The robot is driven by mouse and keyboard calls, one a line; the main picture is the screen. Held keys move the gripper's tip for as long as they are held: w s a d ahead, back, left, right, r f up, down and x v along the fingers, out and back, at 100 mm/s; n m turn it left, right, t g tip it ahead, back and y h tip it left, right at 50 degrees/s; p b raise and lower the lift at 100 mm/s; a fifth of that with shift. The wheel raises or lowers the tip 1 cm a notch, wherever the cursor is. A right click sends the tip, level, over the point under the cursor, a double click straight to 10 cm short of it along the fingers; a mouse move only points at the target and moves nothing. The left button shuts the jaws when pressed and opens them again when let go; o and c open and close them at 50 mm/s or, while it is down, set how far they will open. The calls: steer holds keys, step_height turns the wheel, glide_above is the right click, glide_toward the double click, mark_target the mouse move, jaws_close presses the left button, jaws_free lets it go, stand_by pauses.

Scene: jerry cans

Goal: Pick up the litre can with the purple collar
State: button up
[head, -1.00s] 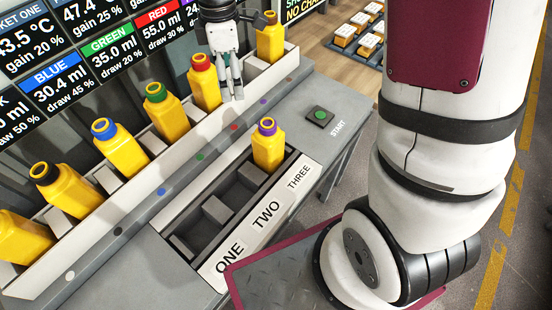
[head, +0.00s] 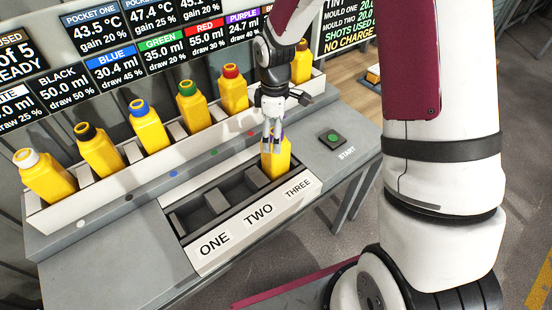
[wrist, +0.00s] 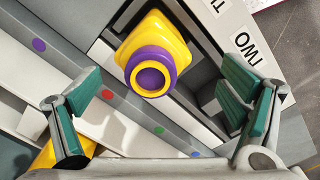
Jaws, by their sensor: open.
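The yellow can with the purple collar (head: 277,160) stands upright in the compartment marked THREE of the grey tray. My gripper (head: 272,138) is just above it in the head view, pointing down, and its fingers partly hide the collar. In the wrist view the can (wrist: 160,38) is seen from above, with its purple ring and open mouth facing the camera. My gripper's green-padded fingers (wrist: 161,88) are wide apart on either side, and nothing is between the pads. Whether a finger touches the can cannot be told.
A rack behind holds several yellow cans, with white (head: 26,157), black (head: 85,131), blue (head: 139,107), green (head: 185,87) and red (head: 231,71) collars. Another yellow can (head: 301,63) stands behind my gripper. Compartments ONE and TWO are empty. A green START button (head: 333,137) is to the right.

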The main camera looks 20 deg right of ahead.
mark_target(275, 156)
step_height(275, 156, down, 7)
steer(key=p, duration=0.1)
steer(key=shift+w+d+r, duration=0.15)
steer(key=shift+w+d, duration=0.05)
steer(key=shift+w, duration=0.15)
steer(key=shift+c, duration=0.6)
steer(key=c, duration=1.3)
